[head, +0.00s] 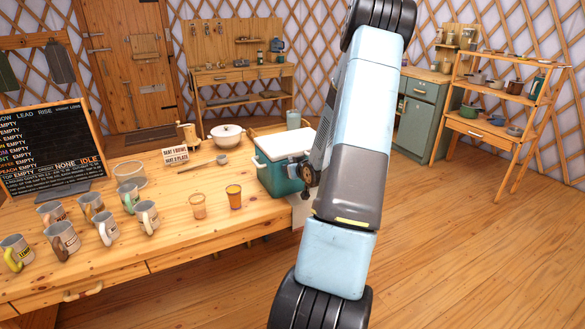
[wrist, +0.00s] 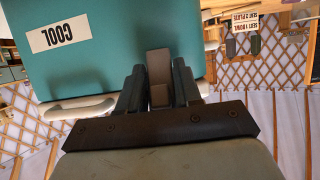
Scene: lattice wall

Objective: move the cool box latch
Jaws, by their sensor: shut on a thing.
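The cool box (head: 278,182) is teal with a white lid and stands at the right end of the wooden table. In the wrist view its teal face (wrist: 120,40) fills the upper left, with an upside-down COOL label (wrist: 56,34). The latch (wrist: 158,66) is a grey-brown bar against that face. My gripper (wrist: 157,85) is shut on the latch, a dark finger on each side. In the head view my gripper (head: 308,177) is at the box's right side, and my arm hides part of that side and the latch.
Several mugs (head: 106,228) and two tumblers (head: 234,197) stand on the table (head: 180,250) left of the box. A small sign (head: 175,155), a white pot (head: 227,135) and a menu board (head: 45,150) stand farther back. Open floor (head: 450,250) lies to the right.

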